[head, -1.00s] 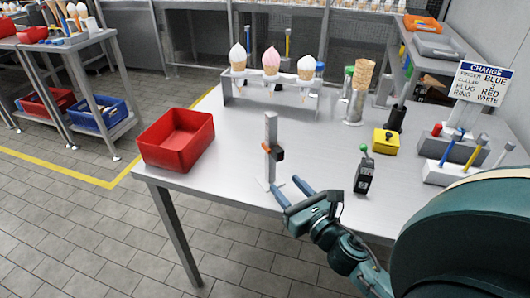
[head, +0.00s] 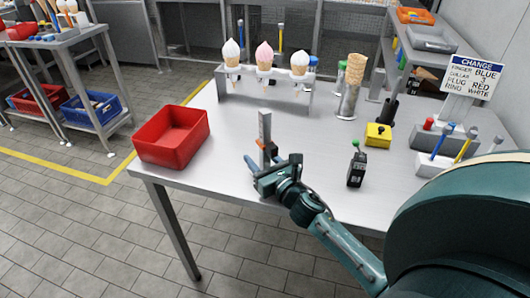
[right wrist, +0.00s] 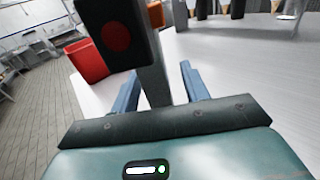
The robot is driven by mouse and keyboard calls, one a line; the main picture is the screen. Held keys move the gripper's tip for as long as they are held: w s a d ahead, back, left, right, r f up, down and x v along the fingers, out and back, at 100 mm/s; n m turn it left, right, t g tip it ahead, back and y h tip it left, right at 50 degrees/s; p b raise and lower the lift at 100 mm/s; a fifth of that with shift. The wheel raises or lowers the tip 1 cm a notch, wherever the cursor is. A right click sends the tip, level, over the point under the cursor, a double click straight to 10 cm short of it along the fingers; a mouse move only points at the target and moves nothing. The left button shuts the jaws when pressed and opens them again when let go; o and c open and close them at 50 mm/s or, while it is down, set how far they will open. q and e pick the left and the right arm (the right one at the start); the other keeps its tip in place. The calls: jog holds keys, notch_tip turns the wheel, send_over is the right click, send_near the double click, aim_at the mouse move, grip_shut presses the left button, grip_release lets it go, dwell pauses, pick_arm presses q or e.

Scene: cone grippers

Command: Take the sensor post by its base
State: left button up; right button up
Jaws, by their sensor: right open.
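The sensor post (head: 265,124) is a grey upright bar standing near the table's front edge. In the head view its lower part and base are mostly hidden behind my right gripper (head: 261,161). In the right wrist view the post (right wrist: 156,84) rises between the two blue fingers of the right gripper (right wrist: 158,82), which are apart with gaps on both sides. A black sensor head (right wrist: 117,38) with a dark red disc sits on the post above the fingers. I cannot see the base in the wrist view. My left gripper is not in view.
A red bin (head: 172,138) stands left of the post. A black device with a green knob (head: 357,166) stands to the right, near a yellow box (head: 378,135). A cone rack (head: 262,88) is at the back. The table between the post and rack is clear.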

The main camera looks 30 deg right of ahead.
jog(key=shift+c, duration=0.3)
grip_shut()
